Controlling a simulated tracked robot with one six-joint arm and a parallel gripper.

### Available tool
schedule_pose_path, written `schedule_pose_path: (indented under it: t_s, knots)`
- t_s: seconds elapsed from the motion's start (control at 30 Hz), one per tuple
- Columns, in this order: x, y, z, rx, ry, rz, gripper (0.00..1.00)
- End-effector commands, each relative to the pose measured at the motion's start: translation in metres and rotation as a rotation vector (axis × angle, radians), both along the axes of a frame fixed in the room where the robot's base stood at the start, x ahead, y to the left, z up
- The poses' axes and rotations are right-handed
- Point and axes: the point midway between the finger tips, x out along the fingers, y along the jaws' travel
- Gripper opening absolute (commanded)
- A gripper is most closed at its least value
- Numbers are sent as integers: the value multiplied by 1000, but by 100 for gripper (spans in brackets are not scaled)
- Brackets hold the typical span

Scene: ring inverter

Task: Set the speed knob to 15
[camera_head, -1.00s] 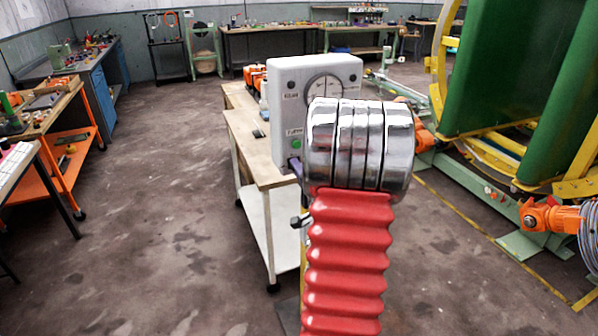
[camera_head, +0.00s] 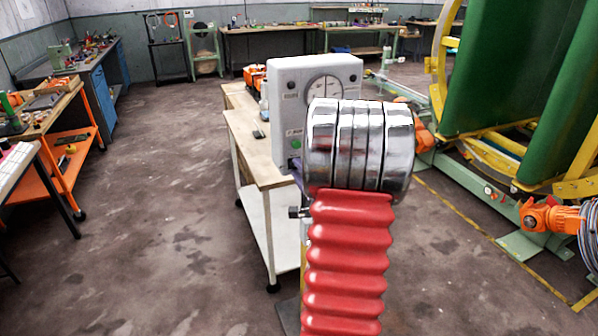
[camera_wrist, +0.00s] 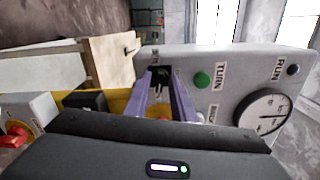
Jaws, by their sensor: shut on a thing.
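The white control box (camera_head: 287,90) stands ahead of my arm; it also shows in the wrist view (camera_wrist: 225,65). Its round dial (camera_head: 325,88) is partly covered by my arm in the head view. In the wrist view the dial (camera_wrist: 264,112) shows at the right, its reading too small to tell. My gripper (camera_wrist: 168,82), with purple fingers, reaches the panel beside the green button (camera_wrist: 202,80) and is shut on a dark part there, apparently the speed knob (camera_wrist: 160,73). Most of that part is hidden between the fingers, so its setting cannot be read.
A red knob on a grey box (camera_wrist: 18,132) shows at the left of the wrist view. A large green and yellow machine (camera_head: 520,90) fills the right.

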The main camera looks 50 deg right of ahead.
Motion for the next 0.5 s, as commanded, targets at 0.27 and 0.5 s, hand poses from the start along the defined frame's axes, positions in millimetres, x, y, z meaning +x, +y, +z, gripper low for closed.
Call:
schedule_pose_path:
  t_s: [0.27, 0.5]
  knots:
    - [-3, -2, -5, 8, 8, -8, 27]
    - [-1, -1, -3, 4, 5, -4, 27]
